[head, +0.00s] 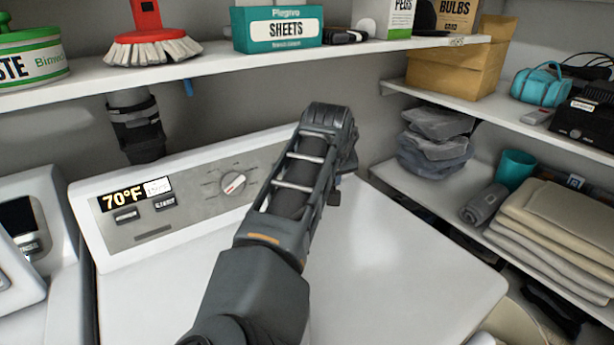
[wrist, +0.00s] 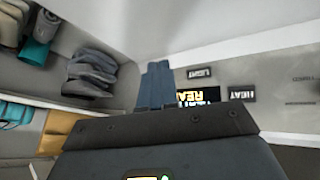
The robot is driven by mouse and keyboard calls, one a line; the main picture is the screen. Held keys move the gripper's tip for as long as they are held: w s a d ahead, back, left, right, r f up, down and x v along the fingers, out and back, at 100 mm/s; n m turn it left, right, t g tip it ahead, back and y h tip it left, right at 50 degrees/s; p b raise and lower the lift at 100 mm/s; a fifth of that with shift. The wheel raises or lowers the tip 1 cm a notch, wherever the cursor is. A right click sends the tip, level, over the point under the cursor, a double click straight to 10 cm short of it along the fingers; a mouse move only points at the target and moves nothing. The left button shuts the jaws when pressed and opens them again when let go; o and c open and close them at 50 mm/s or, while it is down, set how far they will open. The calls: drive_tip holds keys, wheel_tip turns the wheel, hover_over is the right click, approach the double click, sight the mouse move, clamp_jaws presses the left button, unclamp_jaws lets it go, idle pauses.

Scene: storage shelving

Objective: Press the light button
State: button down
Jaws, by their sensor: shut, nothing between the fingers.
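The light button (wrist: 201,73) is a small dark button marked LIGHT on the grey control panel (wrist: 270,88), in the wrist view. A similar HEAT button (wrist: 241,93) sits to its right, and a dark display with orange letters (wrist: 198,96) lies just below it, partly covered by my gripper. My gripper (wrist: 158,70) is shut and empty. Its blue-grey fingertips appear a little left of the light button; I cannot tell whether they touch the panel.
The white appliance top (head: 400,262) below the panel is clear. A shelf with a sheets box (head: 278,29) and a red brush (head: 150,47) runs above. Side shelves at the right hold folded towels (head: 560,225), a teal cup (head: 514,170) and a cardboard box (head: 452,72).

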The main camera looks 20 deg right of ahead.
drive_tip(key=w+f+b, duration=0.1)
drive_tip(key=w+b, duration=0.1)
drive_tip(key=w+a+f+b, duration=0.1)
drive_tip(key=b, duration=0.1)
drive_tip(key=w+f+b, duration=0.1)
drive_tip(key=w+b, duration=0.1)
drive_tip(key=shift+w+a, duration=0.35)
drive_tip(key=shift+a, duration=0.05)
drive_tip(key=shift+w+a+f+b, duration=0.15)
drive_tip(key=shift+w+b, duration=0.1)
drive_tip(key=shift+w, duration=0.2)
drive_tip(key=shift+w+a+f+b, duration=0.15)
drive_tip(key=shift+w+b, duration=0.05)
drive_tip(key=shift+w, duration=0.2)
drive_tip(key=shift+w+f, duration=0.1)
idle(1.1)
drive_tip(key=shift+w+a+f, duration=0.1)
drive_tip(key=shift+w, duration=0.2)
drive_tip(key=shift+w+a+f, duration=0.1)
drive_tip(key=shift+w+f, duration=0.05)
drive_tip(key=shift+w, duration=0.15)
idle(0.7)
drive_tip(key=shift+s, duration=0.1)
idle(0.3)
drive_tip(key=shift+s+d+r+p, duration=0.2)
drive_tip(key=shift+s+r+p, duration=0.15)
drive_tip(key=shift+s+p, duration=0.4)
drive_tip(key=shift+w, duration=0.1)
